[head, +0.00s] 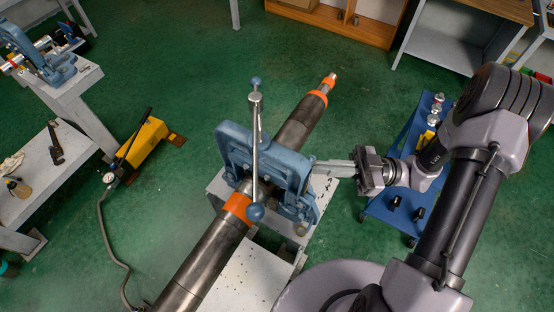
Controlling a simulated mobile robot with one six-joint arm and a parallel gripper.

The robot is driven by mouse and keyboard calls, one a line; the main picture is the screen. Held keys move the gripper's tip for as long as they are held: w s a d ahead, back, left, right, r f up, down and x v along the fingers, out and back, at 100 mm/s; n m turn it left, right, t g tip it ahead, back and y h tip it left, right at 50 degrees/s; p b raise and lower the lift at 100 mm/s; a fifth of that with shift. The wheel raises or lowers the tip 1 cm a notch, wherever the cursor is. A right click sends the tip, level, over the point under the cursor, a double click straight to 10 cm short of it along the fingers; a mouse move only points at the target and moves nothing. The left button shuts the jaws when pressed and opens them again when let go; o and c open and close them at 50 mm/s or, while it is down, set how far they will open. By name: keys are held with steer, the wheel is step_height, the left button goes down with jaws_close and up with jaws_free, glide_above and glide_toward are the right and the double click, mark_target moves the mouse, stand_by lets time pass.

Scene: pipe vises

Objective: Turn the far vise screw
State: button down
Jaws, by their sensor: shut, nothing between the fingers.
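A blue pipe vise (290,170) stands in the middle of the head view, around a long dark pipe (215,255) with orange bands. Its upright screw (255,130) carries a long bar handle with a blue ball at each end, the larger ball (255,212) nearer me. A second blue vise (50,66) stands on a grey bench at the upper left, with a shiny pipe in it; its screw is hard to make out. My gripper (318,168) is shut and empty at the right side of the middle vise, its fingers pointing left. I cannot tell whether the fingertips touch the vise.
A blue cart (378,208) with small items stands behind my wrist at the right. A yellow pump (145,142) with a hose sits on the green floor at the left. A wooden shelf (350,30) is at the back. The floor between is clear.

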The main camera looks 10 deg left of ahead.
steer(key=p+x, duration=0.1)
steer(key=x, duration=1)
steer(key=shift+a+r, duration=0.2)
steer(key=shift+a, duration=0.1)
